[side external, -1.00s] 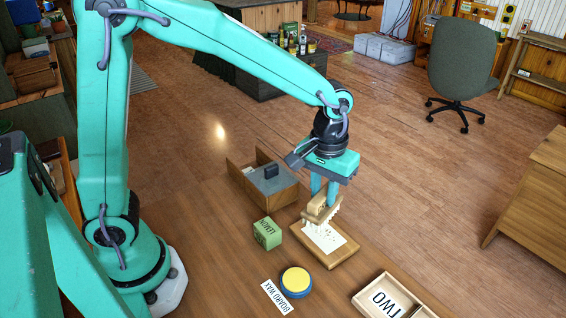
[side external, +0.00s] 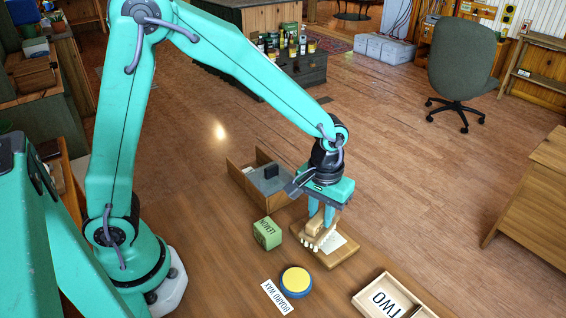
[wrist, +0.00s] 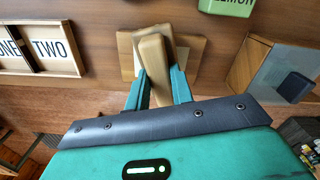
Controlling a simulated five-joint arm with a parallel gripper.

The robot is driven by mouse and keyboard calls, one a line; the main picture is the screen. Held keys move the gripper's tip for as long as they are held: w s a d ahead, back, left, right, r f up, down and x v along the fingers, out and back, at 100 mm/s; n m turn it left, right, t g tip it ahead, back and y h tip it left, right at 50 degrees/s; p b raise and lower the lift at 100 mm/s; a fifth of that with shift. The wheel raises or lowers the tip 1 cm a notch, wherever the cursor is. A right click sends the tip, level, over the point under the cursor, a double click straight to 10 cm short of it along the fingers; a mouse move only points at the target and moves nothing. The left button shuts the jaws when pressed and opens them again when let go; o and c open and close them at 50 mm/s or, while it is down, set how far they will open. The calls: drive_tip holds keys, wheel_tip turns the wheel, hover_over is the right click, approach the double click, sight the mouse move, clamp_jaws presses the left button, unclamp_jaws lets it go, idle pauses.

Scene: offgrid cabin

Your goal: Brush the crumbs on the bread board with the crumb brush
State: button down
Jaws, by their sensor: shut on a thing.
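The crumb brush (side external: 312,236) has a tan wooden back and pale bristles. My gripper (side external: 322,216) is shut on it and holds it bristles down over the near left part of the bread board (side external: 345,256). In the wrist view, the brush back (wrist: 153,60) stands between my two teal fingers and covers part of the board (wrist: 188,50). A white patch (side external: 333,242) shows on the board beside the brush. The bristles look to be at the board's surface, but I cannot tell whether they touch. Crumbs are too small or hidden to make out now.
A green lemon box (side external: 267,233) stands just left of the board. A blue and yellow round tin (side external: 296,281) sits in front by a "BOARD WAX" label (side external: 277,297). A wooden tray marked "TWO" (side external: 379,291) is at front right. An open wooden box (side external: 247,184) lies behind.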

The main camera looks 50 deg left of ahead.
drive_tip(key=shift+f, duration=0.5)
drive_tip(key=shift+w+f, duration=0.2)
drive_tip(key=shift+w, duration=0.3)
drive_tip(key=shift+w+f, duration=0.2)
drive_tip(key=shift+w, duration=2.75)
drive_tip(key=shift+s, duration=3.5)
drive_tip(key=shift+a, duration=0.25)
drive_tip(key=shift+w+f, duration=0.1)
drive_tip(key=shift+w, duration=3.45)
drive_tip(key=shift+s, duration=3.5)
drive_tip(key=shift+r, duration=4.05)
